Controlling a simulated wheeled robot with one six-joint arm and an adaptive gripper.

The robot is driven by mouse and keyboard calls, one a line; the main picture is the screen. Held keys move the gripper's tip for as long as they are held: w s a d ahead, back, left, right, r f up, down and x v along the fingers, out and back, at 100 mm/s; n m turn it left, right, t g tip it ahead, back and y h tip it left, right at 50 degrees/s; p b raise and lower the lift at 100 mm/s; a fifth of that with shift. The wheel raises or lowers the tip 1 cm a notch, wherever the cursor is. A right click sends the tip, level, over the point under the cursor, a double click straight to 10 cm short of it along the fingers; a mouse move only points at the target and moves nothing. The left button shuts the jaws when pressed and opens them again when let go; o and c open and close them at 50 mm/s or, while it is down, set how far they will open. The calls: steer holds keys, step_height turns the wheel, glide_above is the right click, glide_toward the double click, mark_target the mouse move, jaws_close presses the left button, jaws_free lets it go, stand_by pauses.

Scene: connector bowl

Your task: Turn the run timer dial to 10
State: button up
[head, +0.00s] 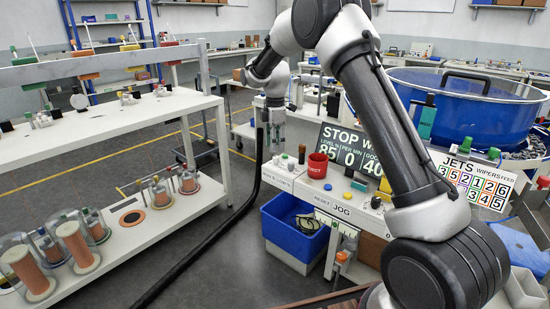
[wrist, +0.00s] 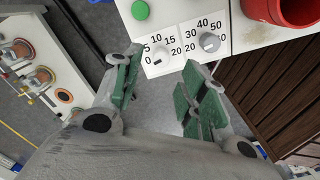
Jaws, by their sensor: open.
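Two small dials sit on a white panel in the wrist view. A pale knob (wrist: 160,54) has a scale marked 0, 5, 10, 15 and 20. A grey knob (wrist: 209,42) has a scale marked 10 to 50. No name shows clearly beside either, so I cannot tell which is the run timer, and their exact settings are too small to read. My gripper (wrist: 162,62) is open and empty, its green-padded fingers either side of the pale knob in the picture, apparently short of it. In the head view my gripper (head: 275,138) hangs above the console's left end.
A green button (wrist: 140,10) and a red cup (wrist: 283,10) flank the dials. The cup (head: 317,165) stands on the console in the head view, before the STOP display (head: 345,150). A blue bin (head: 292,228) stands below.

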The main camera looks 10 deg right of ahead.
mark_target(275, 157)
step_height(275, 157, down, 6)
steer(key=shift+f, duration=0.1)
jaws_close()
